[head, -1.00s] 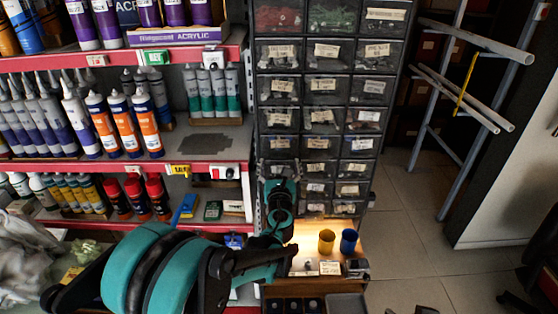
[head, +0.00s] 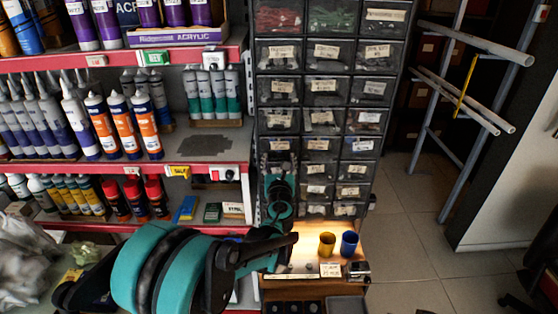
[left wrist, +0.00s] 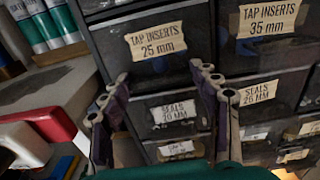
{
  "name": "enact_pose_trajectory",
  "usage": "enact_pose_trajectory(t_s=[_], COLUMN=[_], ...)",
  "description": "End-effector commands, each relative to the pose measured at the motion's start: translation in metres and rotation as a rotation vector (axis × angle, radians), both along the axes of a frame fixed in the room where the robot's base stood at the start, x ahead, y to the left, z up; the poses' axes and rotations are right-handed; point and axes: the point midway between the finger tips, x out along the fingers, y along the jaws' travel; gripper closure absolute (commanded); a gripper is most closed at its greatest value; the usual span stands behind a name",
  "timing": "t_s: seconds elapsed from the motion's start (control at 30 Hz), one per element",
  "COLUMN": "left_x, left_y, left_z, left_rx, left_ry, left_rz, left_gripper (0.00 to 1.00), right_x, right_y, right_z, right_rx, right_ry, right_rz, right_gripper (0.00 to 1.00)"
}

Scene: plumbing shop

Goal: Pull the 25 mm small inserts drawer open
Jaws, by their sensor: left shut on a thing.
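The drawer labelled "TAP INSERTS 25 mm" (left wrist: 157,40) is in the upper left of the left wrist view. It has a dark, see-through front with something blue behind it. In the head view my left gripper (head: 278,160) is at the left column of the black drawer cabinet (head: 323,93), low down. In the left wrist view the two fingers of my left gripper (left wrist: 160,76) are spread across the lower part of this drawer's front, shut on it. The grip spot is partly hidden, and I cannot tell how far the drawer stands out. My right gripper is not in view.
A lit wooden ledge holds a yellow cup (head: 327,244) and a blue cup (head: 349,243). Shelves of tubes stand left. Clear floor (head: 410,225) lies right.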

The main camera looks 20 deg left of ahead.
Motion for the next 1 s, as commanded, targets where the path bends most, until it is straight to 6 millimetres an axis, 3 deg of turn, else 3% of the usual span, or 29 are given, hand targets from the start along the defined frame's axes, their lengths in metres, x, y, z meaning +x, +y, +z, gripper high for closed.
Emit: enact_pose_trajectory(t_s=[0.17,0.7,1.0], left_x=[-0.018,-0.122,-0.148], left_y=[-0.006,-0.035,-0.043], left_z=[0.000,0.000,0.000], left_rx=[0.000,-0.001,-0.001], left_ry=[0.000,0.000,0.000], left_rz=[-0.001,-0.001,0.000], left_gripper=[0.90,0.90,0.90], right_x=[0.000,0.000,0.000], right_y=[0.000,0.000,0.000], right_z=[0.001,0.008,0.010], right_rx=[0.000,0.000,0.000], right_ry=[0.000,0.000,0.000], right_rz=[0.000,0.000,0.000], right_gripper=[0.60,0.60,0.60])
